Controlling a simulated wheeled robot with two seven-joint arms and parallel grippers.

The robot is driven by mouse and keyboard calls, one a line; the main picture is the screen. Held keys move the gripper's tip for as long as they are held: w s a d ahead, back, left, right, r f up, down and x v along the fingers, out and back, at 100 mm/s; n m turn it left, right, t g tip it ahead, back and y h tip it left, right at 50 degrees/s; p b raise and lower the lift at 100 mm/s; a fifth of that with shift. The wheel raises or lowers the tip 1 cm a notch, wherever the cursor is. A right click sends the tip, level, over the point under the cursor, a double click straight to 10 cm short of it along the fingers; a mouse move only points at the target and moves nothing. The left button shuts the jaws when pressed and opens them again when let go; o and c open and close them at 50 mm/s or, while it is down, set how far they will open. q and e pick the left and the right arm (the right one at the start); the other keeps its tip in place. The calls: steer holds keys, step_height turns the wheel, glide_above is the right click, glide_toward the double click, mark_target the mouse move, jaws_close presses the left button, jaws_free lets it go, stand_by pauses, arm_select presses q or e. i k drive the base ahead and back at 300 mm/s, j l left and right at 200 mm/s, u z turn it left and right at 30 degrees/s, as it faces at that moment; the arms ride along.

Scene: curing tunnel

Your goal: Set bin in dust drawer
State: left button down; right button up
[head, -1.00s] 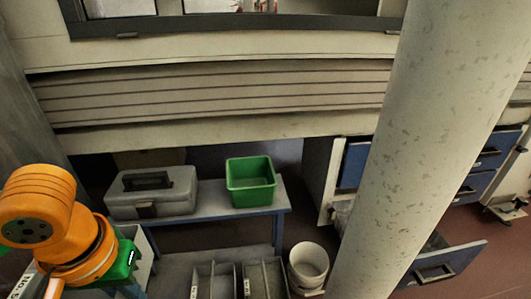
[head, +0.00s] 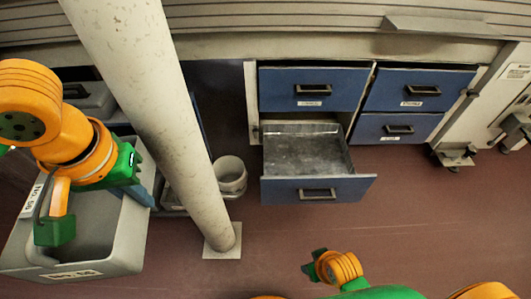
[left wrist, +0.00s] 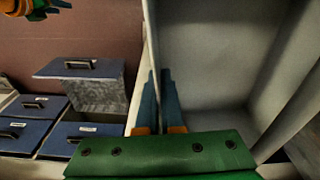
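A large grey bin (head: 120,240) with white labels hangs at the left of the head view; its pale inside shows in the left wrist view (left wrist: 205,60). My left gripper (head: 147,193) is at its right wall, and in the left wrist view its blue fingers (left wrist: 163,90) are close together on that wall. A blue-fronted drawer (head: 285,190) stands pulled out, low in the cabinet, and looks empty. It also shows in the left wrist view (left wrist: 75,68). The bin is left of it, apart. My right gripper (head: 310,263) is low in the head view, too small to read.
A pale round pillar (head: 150,100) stands between the bin and the open drawer. A white bucket (head: 230,175) is on the floor side just behind it. Closed blue drawers (head: 420,90) are right of and above the open one. The red-brown floor (head: 430,220) in front is clear.

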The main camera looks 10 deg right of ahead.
mark_target(306, 165)
steer(key=l, duration=1.1)
steer(key=i+l+z, duration=0.2)
steer(key=i+l, duration=0.25)
steer(key=l, duration=0.1)
